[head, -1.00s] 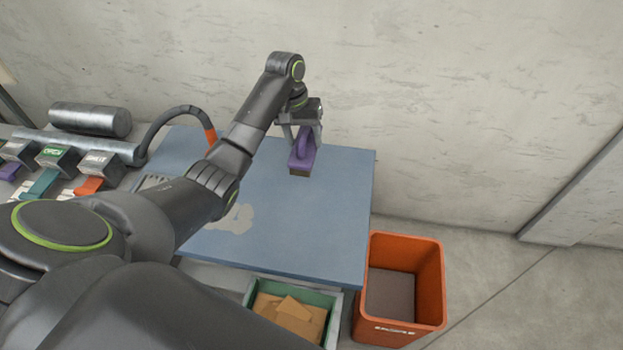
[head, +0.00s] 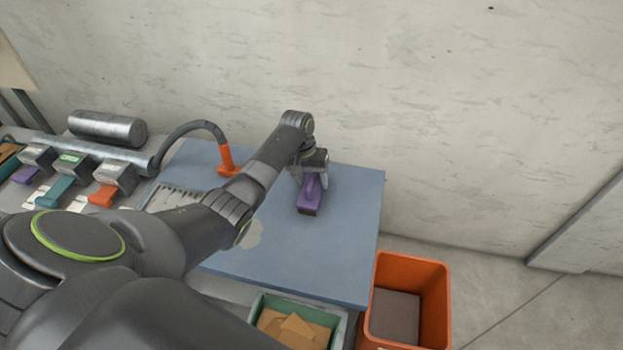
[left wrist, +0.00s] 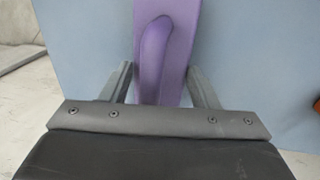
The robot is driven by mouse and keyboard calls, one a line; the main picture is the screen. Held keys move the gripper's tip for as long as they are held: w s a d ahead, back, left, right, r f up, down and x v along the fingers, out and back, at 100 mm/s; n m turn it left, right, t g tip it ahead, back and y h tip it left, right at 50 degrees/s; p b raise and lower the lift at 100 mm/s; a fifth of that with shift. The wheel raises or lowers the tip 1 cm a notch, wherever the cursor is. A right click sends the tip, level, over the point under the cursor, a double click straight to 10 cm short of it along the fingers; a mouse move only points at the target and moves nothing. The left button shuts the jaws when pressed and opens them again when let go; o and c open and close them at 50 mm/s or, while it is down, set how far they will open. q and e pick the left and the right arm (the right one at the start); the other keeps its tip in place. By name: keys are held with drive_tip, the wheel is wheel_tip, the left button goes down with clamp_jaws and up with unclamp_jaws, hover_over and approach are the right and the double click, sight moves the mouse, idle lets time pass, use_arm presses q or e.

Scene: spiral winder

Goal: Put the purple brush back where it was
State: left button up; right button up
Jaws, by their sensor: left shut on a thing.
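The purple brush (head: 311,196) is at the far right part of the blue board (head: 335,245), with its dark bristle end toward me. My left gripper (head: 309,178) is shut on the brush's handle from above. In the left wrist view the brush (left wrist: 166,50) lies between the two fingers of the gripper (left wrist: 160,85), with the blue board (left wrist: 250,60) behind it. The brush is low over the board; I cannot tell whether it touches. A pale patch (head: 250,236) shows on the board, partly hidden by my left arm. My right gripper is not in view.
An orange bin (head: 435,300) stands on the floor right of the board. A green tray (head: 262,303) with brown pieces is at the front edge. An orange-ended hose (head: 228,160), a metal roller (head: 108,127) and several coloured levers are at the left. The board's right side is clear.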

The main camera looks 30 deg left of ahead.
sight(304, 184)
use_arm(q)
drive_tip(key=shift+f, duration=0.1)
drive_tip(key=o, duration=1)
drive_tip(key=shift+c, duration=0.2)
wheel_tip(304, 184, up, 12)
drive_tip(key=a+b, duration=0.2)
drive_tip(key=shift+s, duration=0.2)
